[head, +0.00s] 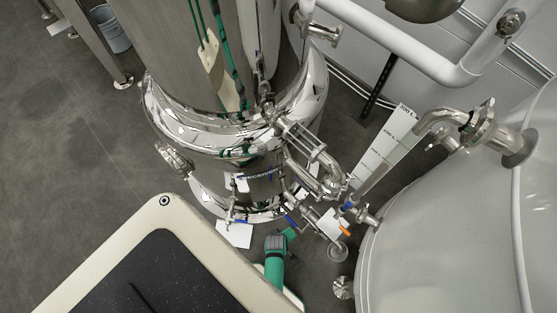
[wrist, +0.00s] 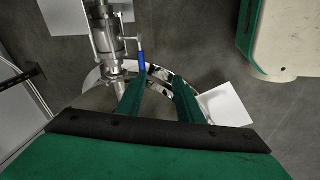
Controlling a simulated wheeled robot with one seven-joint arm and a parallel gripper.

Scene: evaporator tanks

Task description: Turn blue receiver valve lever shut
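A valve with a blue lever (wrist: 141,55) shows in the wrist view, just beyond the tip of my left finger. The lever sticks out beside the steel valve body (wrist: 106,45) and runs roughly along the pipe. My gripper (wrist: 161,77) has two green fingers spread with a gap between them, and no object shows between them. The lever's lower end appears to meet or overlap the left fingertip; I cannot tell if they touch. In the head view, my gripper (head: 291,234) is low beside the tank, with a blue lever (head: 291,221) right at its tip.
A shiny steel tank (head: 235,140) stands just beyond my gripper. A large pale tank (head: 470,230) is at right. Another blue-handled valve (head: 348,206) and an orange lever (head: 344,231) are close to the right. White tags (head: 234,235) hang nearby. Open floor (head: 80,170) lies left.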

